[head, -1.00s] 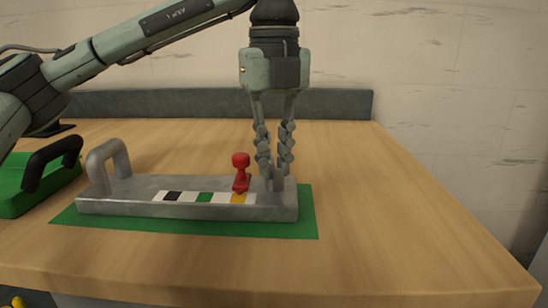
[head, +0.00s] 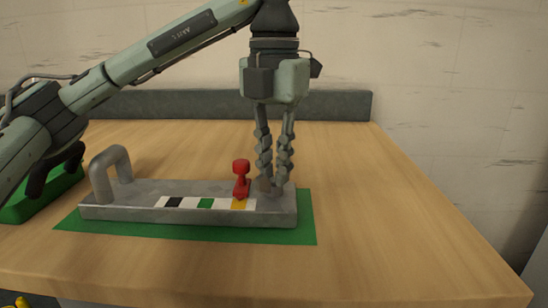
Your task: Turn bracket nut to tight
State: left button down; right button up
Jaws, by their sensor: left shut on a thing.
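A grey metal bracket base (head: 130,213) with a raised loop handle (head: 110,172) at its left end lies on a green mat (head: 306,225). Its top carries a strip of white, black, green and yellow patches (head: 205,203). A red knobbed pointer (head: 241,176) stands over the yellow patch. My left gripper (head: 272,184) points straight down at the base's right end, just right of the red pointer. Its fingers are closed around a small grey part there, likely the nut, which they mostly hide. My right gripper is not in the view.
The wooden table (head: 400,230) is clear to the right. A low grey ledge (head: 340,105) and a wall close off the back.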

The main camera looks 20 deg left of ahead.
aim_at(273, 179)
pick_arm(q)
jog(key=m+p, duration=0.1)
jog(key=m, duration=0.4)
jog(key=shift+r+m, duration=0.15)
jog(key=shift+m, duration=0.15)
jog(key=m+p, duration=0.1)
jog(key=m, duration=0.3)
jog(key=shift+m, duration=0.3)
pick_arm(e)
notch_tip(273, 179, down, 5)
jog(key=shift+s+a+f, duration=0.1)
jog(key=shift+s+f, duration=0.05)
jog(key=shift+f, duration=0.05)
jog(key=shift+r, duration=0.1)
pick_arm(q)
jog(key=c, duration=1.5)
grip_release()
jog(key=shift+c, duration=0.2)
notch_tip(273, 179, up, 12)
